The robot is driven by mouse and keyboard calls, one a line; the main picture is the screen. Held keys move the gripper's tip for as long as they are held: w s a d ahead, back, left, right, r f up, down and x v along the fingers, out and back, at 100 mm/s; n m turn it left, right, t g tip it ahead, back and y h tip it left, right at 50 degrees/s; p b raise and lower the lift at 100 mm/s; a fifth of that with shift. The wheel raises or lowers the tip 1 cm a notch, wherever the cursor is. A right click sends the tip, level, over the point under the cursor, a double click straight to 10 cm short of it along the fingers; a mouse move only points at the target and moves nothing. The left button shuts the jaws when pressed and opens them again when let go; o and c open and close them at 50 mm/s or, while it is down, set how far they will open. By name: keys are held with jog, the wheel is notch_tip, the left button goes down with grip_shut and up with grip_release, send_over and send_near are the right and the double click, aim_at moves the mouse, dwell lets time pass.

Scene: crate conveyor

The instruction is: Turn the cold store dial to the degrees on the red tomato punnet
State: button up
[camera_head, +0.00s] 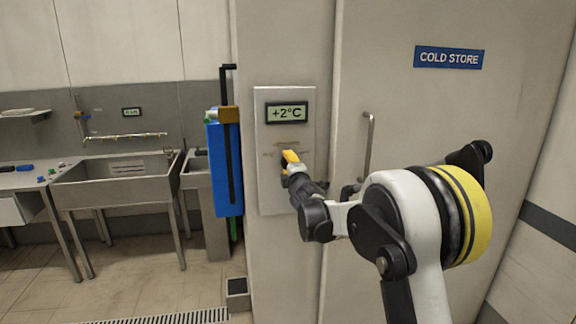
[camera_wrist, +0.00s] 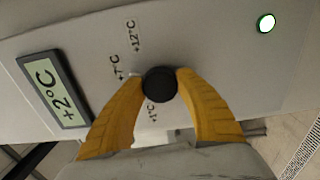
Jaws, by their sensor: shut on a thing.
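The cold store dial (camera_wrist: 160,84) is a round black knob on a pale wall panel (camera_head: 268,186). My gripper (camera_wrist: 160,76) is shut on it, with one yellow finger on each side. In the head view my gripper (camera_head: 290,161) hides the dial. Labels +7°C (camera_wrist: 118,67) and +12°C (camera_wrist: 133,37) are printed beside the knob. A third label near the left finger is partly hidden. The display (camera_head: 286,112) above the dial reads +2°C; it also shows in the wrist view (camera_wrist: 55,90). No red tomato punnet is in view.
The cold store door (camera_head: 420,110) with a vertical handle (camera_head: 368,145) is right of the panel. A blue unit (camera_head: 224,170) hangs to the left. Farther left are a steel sink (camera_head: 115,183) and a worktop. A lit green-rimmed round spot (camera_wrist: 266,23) shows in the wrist view.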

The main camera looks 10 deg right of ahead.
jog(key=m, duration=0.4)
jog(key=shift+r+m, duration=0.1)
jog(key=shift+m, duration=0.2)
jog(key=m, duration=0.4)
jog(key=shift+m+b, duration=0.3)
jog(key=o, duration=1.2)
jog(key=shift+w, duration=0.1)
jog(key=s, duration=1.2)
